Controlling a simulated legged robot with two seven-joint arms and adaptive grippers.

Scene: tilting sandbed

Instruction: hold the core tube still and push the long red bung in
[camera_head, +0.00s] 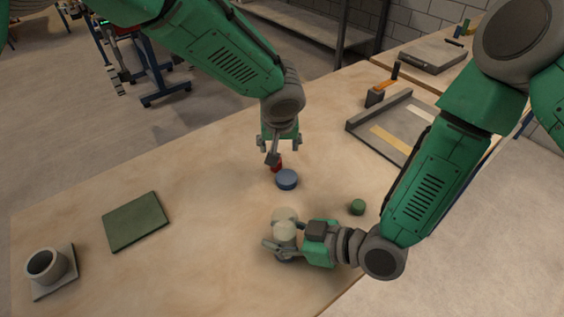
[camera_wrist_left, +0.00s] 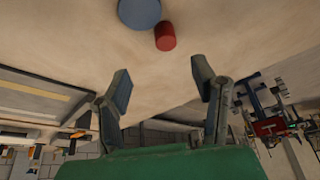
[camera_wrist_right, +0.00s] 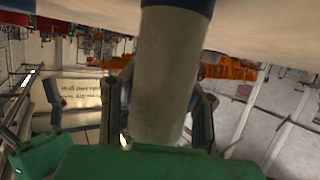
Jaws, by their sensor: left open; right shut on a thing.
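The pale core tube (camera_head: 285,232) stands on the table in the head view, with a dark blue lower end in the right wrist view (camera_wrist_right: 178,5). My right gripper (camera_head: 272,247) is shut around the tube (camera_wrist_right: 165,75) from the side. The red bung (camera_head: 277,168) stands on the table beyond the tube, close beside a blue round piece (camera_head: 287,180). In the left wrist view the red bung (camera_wrist_left: 165,37) lies ahead of my fingertips, with the blue piece (camera_wrist_left: 140,12) beside it. My left gripper (camera_head: 279,146) is open and empty near the bung, partly covering it in the head view.
A small green cylinder (camera_head: 358,207) stands right of the tube. A green mat (camera_head: 135,221) and a grey cup on a square base (camera_head: 47,268) are at the left. A shallow grey tray (camera_head: 357,127) is at the back right.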

